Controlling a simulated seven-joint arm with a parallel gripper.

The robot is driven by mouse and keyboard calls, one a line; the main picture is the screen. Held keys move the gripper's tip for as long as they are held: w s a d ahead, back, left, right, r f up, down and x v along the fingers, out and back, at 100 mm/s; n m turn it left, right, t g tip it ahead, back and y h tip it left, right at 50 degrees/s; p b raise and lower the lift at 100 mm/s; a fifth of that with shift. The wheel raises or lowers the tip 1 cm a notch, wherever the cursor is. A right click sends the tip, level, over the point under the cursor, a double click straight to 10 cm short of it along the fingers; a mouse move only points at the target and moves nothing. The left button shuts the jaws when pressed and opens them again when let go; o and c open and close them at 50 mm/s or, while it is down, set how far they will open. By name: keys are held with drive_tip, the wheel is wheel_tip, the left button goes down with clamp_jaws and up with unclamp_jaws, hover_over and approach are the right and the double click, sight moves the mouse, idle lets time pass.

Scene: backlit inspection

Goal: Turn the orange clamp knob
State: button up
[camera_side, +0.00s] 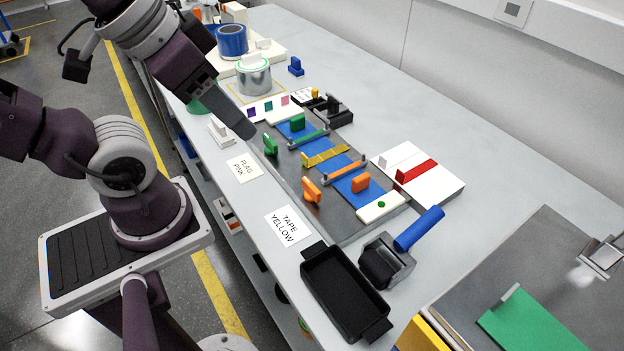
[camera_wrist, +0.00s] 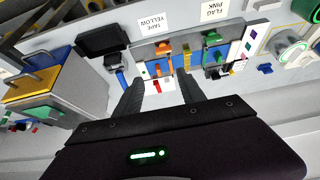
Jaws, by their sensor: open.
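In the side view an orange clamp knob (camera_side: 311,190) stands at the near-left edge of a grey fixture plate (camera_side: 345,225). An orange clamp bar (camera_side: 345,170) crosses the plate's blue strip, with a second orange piece (camera_side: 361,182) beyond it. Orange parts (camera_wrist: 163,47) also show small in the wrist view, beyond my fingers. My gripper (camera_wrist: 160,90) is open and empty, its two dark fingers spread. In the side view the gripper (camera_side: 240,125) hangs above the bench edge, up and left of the orange knob and apart from it. Its fingertips are hard to make out there.
A green knob (camera_side: 270,145) and green block (camera_side: 297,122) share the plate, with a yellow bar (camera_side: 326,155) between the colours. A black tray (camera_side: 343,285), tape dispenser (camera_side: 388,262) and white box (camera_side: 430,182) stand around it. Bench space at upper right is clear.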

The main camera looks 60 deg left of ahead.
drive_tip(key=shift+c, duration=0.7)
drive_tip(key=shift+w+a+f+m, duration=0.1)
drive_tip(key=shift+w+f+m, duration=0.05)
drive_tip(key=shift+w+m, duration=0.15)
drive_tip(key=shift+c, duration=0.9)
drive_tip(key=m+g, duration=0.6)
drive_tip(key=m, duration=1.1)
hover_over(311, 185)
wheel_tip(311, 185, down, 15)
drive_tip(key=shift+a+r, duration=0.1)
wheel_tip(311, 185, down, 7)
drive_tip(key=shift+f, duration=0.1)
clamp_jaws()
